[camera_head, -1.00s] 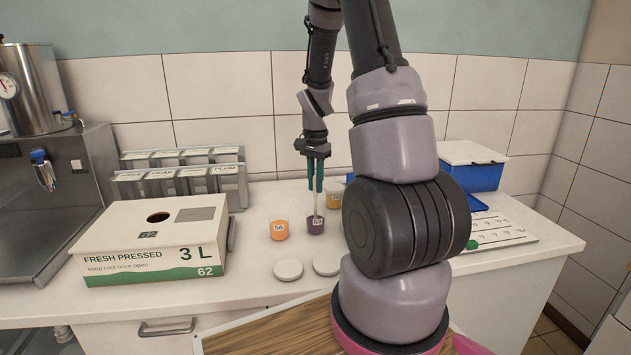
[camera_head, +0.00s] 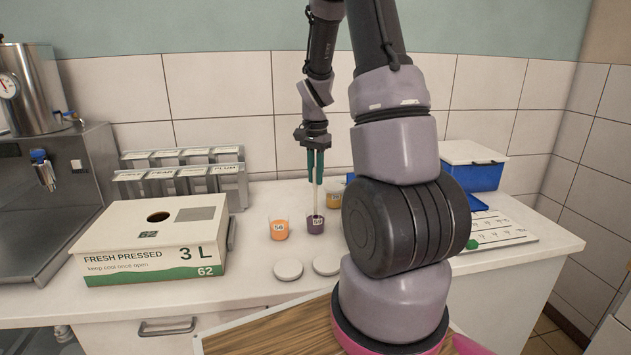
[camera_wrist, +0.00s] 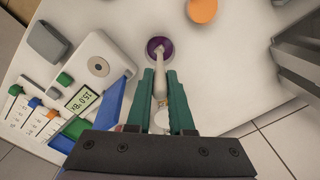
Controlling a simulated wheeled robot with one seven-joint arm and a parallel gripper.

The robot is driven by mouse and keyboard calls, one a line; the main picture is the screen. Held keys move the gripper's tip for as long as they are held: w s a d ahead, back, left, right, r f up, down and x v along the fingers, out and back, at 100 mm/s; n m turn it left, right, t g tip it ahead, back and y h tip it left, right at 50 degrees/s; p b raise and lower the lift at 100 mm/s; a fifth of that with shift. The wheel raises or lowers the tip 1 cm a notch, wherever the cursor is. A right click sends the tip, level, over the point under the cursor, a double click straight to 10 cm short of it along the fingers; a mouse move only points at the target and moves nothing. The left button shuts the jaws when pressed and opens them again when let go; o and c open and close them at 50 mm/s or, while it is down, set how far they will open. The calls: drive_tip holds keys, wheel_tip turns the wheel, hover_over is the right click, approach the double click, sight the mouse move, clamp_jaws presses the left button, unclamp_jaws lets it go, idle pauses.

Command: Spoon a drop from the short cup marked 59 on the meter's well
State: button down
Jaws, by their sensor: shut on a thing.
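The short cup marked 59 (camera_head: 316,226) holds purple liquid and stands upright on the counter; it also shows in the wrist view (camera_wrist: 151,53). My gripper (camera_head: 315,180) is above it, with its green fingers (camera_wrist: 160,82) shut on a pale spoon (camera_head: 317,202). The spoon (camera_wrist: 159,62) points down, its lower end at the cup's mouth; I cannot tell whether its bowl is in the liquid. The meter (camera_wrist: 85,75) is a white box with a round well (camera_wrist: 99,66) and a display. In the head view my arm hides the meter.
Two white discs (camera_head: 288,270) lie in front. A juice box (camera_head: 150,245) is at left; a blue bin (camera_head: 470,172) and white card (camera_head: 505,229) at right.

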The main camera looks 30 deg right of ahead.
drive_tip(key=shift+r, duration=3.3)
